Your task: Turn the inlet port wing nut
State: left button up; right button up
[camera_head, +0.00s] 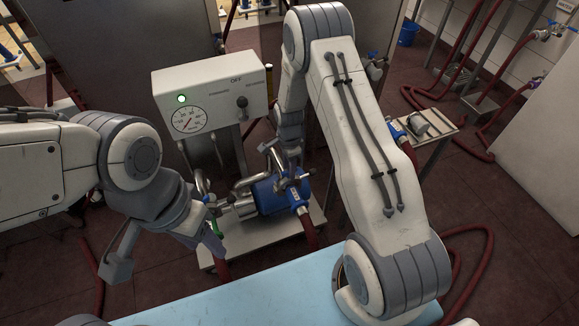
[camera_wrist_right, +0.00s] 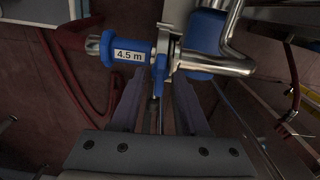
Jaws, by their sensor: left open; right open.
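The pump (camera_head: 268,196) has a blue body and steel pipes and sits on a low metal cart. A steel clamp (camera_wrist_right: 165,45) joins a blue hose collar labelled "4.5 m" (camera_wrist_right: 128,55) to the pump's pipe in the right wrist view. My right gripper (camera_head: 287,168) is also over the pump in the head view. My left gripper (camera_head: 160,250) is open, left of the pump.
A control box (camera_head: 210,95) with a green light, gauge and lever marked "OFF" stands behind the pump. Red hoses (camera_head: 466,75) run over the floor at the right. A small metal cart (camera_head: 432,133) stands right of my right arm. A light blue surface (camera_head: 270,295) lies in front.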

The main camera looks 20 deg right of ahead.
grip_shut()
